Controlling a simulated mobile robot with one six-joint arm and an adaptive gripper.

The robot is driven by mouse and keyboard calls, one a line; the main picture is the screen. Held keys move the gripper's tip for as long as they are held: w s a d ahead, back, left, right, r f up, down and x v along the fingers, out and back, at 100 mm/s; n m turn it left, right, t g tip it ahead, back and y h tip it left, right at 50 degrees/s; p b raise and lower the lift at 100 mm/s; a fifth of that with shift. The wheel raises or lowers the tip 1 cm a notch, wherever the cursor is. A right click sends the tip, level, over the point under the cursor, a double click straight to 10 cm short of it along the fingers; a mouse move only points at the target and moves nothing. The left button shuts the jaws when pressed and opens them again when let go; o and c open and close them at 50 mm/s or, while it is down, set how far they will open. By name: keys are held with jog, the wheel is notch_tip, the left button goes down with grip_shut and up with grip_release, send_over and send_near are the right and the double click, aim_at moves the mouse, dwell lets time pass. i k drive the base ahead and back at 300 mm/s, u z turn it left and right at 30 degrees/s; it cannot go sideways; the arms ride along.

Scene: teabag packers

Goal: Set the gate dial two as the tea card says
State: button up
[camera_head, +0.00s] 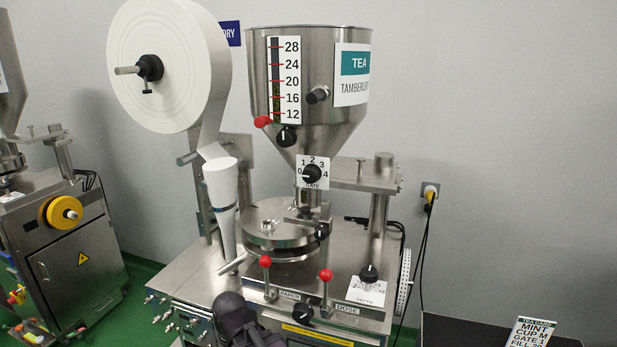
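The gate dial (312,174) is a black knob on a white plate marked 0 to 4 and GATE, under the steel hopper (262,60). Its pale mark seems to point left, toward 0. The tea card (530,333) stands at the bottom right; it reads MINT, CUP M, GATE 1 and a FILL line that the frame edge partly cuts. My gripper (236,318) is a dark shape at the bottom centre, in front of the machine and well below the gate dial. Its fingers cannot be made out, nor whether it is open or shut.
A large paper roll (180,70) hangs at the upper left. Two red-knobbed levers, PAPER (266,262) and DOSE (326,275), rise at the machine's front. A depth dial (369,274) sits at the right. Another machine (70,260) stands at the left on the green floor.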

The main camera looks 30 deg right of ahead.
aim_at(311, 172)
jog(key=u, duration=0.4)
jog(key=k, duration=1.45)
jog(key=z, duration=0.35)
jog(key=i, duration=1)
